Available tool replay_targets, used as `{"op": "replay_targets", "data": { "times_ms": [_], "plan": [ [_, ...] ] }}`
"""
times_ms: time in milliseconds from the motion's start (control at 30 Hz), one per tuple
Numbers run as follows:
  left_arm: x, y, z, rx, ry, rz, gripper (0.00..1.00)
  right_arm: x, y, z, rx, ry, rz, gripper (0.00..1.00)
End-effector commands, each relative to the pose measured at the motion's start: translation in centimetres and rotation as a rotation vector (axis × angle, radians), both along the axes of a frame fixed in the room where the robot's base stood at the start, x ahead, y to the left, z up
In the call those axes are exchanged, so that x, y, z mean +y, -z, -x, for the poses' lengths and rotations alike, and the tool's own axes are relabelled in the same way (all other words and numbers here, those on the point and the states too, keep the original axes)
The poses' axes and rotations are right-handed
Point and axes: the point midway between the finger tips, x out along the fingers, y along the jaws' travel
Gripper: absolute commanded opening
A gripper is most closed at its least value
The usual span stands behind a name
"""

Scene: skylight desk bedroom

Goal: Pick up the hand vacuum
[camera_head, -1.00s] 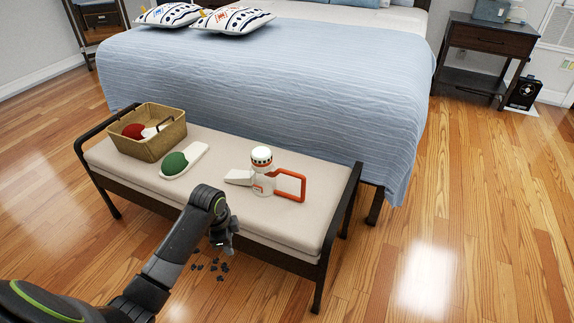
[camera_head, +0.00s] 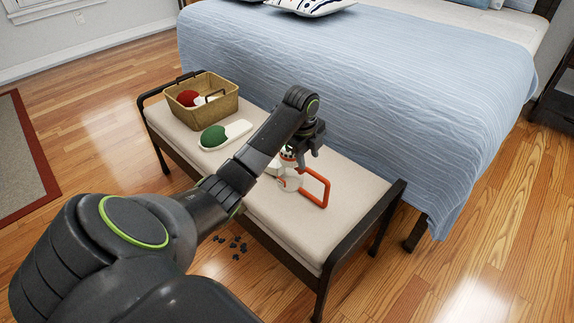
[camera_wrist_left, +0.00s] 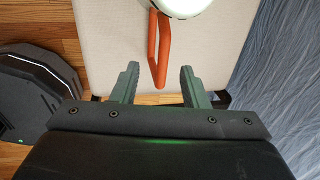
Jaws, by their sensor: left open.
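The hand vacuum (camera_head: 289,181), white with an orange loop handle (camera_head: 318,187), stands on the cushioned bench. My left gripper (camera_head: 308,160) is above and partly in front of its top in the head view, hiding part of it. In the left wrist view my left gripper (camera_wrist_left: 158,82) is open and empty. The orange handle (camera_wrist_left: 159,50) shows ahead of and between the fingertips, and part of the round white body (camera_wrist_left: 183,5) is at the top edge. My right gripper is in neither view.
The bench (camera_head: 352,207) has dark raised end rails. A wicker basket (camera_head: 225,106) with a red-ended item and a green-and-white brush-like item (camera_head: 214,137) are on its left. The bed (camera_head: 400,100) stands behind. Dark bits (camera_head: 238,243) lie on the floor in front.

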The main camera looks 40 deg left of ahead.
Motion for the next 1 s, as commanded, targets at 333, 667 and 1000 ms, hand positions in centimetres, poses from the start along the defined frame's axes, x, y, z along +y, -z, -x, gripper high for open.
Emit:
{"op": "replay_targets", "data": {
  "times_ms": [333,667,1000],
  "plan": [
    [-0.1,5.1,-1.0,-0.001,-0.001,0.001,0.41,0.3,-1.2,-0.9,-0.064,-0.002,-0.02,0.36],
    [-0.2,9.0,-2.3,0.001,-0.002,0.002,0.41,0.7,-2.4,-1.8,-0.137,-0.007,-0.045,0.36],
    [-0.1,10.1,-2.5,-0.001,0.0,-0.001,0.41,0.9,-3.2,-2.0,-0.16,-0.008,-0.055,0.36]
  ]
}}
